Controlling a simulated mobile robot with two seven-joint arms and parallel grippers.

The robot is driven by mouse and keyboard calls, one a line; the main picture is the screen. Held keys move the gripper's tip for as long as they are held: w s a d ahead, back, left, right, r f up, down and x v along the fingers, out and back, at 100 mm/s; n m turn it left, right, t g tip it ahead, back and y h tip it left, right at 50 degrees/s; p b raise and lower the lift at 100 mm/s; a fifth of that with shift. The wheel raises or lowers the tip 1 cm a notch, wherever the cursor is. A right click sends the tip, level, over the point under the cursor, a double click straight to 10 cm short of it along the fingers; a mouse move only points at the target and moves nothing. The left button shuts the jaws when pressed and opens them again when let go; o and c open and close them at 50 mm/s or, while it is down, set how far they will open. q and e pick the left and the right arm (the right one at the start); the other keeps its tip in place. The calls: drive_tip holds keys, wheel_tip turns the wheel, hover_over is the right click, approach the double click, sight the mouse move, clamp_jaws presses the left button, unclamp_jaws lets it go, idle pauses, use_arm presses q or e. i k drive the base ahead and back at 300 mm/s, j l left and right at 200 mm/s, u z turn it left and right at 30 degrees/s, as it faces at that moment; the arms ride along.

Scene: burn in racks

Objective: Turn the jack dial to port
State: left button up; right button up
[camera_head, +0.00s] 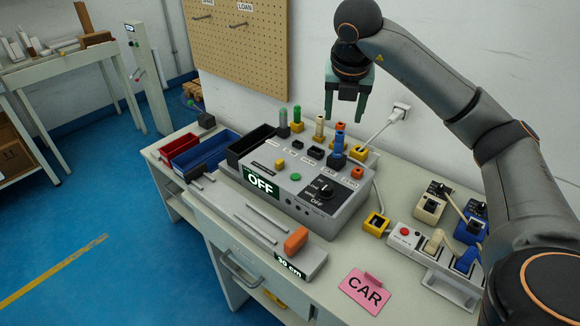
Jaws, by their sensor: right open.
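The dial (325,188) is a round black knob on the sloped front of a grey box (345,213) on the bench. Small white labels surround it; "OFF" can be read below it, and the others are too small to read surely. The display (261,183) on the same box reads "OFF". I cannot tell exactly where the knob's pointer aims. My right gripper (344,117) is open and empty, pointing down, and shows above and behind the box in the picture, apart from the dial. My left gripper is not in view.
Coloured plugs and posts (319,128) stand on top of the box. Red and blue bins (205,155) are at its left. A power strip (432,256) and a pink "CAR" card (366,290) lie at the right. An orange block (296,240) sits in front.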

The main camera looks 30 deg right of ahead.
sight(325, 191)
drive_tip(key=z, duration=1.35)
drive_tip(key=j+u, duration=0.25)
drive_tip(key=i+j+u, duration=0.15)
drive_tip(key=j+u, duration=0.15)
drive_tip(key=j, duration=0.15)
